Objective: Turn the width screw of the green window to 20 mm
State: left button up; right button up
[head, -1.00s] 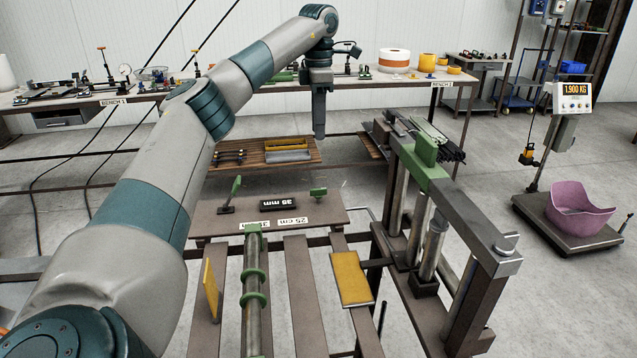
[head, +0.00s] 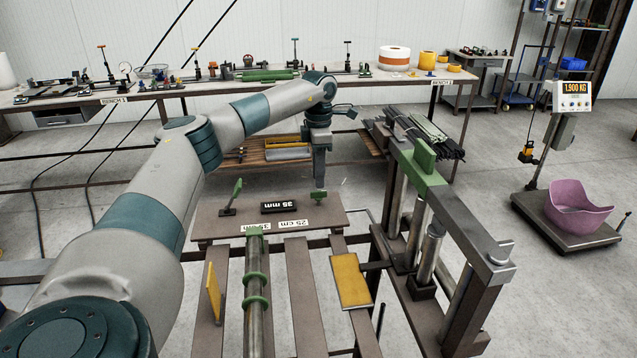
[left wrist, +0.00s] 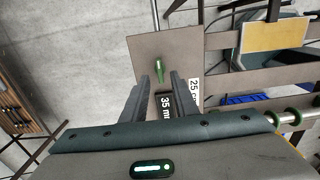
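A small brown table (head: 225,231) carries a black display reading 35 mm (head: 279,207), upside down in the head view. A small green screw-like knob (left wrist: 157,65) stands on this table; in the head view it is mostly hidden at the tip of my left gripper (head: 319,183). In the left wrist view my left gripper (left wrist: 163,78) is open, with the green knob just ahead of and between its fingertips; I cannot tell whether they touch. The 35 mm display (left wrist: 165,107) shows between the fingers. My right gripper is not in view.
A green lever (head: 237,190) stands at the table's left and a 25 cm label (head: 289,224) at its front. A rod with green rings (head: 256,290) and yellow plates (head: 351,280) are in front. A metal frame with a green block (head: 422,165) stands to the right.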

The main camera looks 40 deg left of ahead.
aim_at(319, 195)
pick_arm(q)
notch_tip(319, 195, down, 3)
jog(key=shift+f+p, duration=0.15)
jog(key=shift+p, duration=0.2)
jog(key=shift+f, duration=0.4)
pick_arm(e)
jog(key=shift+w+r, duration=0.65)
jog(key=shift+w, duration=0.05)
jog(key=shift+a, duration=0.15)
pick_arm(q)
grip_shut()
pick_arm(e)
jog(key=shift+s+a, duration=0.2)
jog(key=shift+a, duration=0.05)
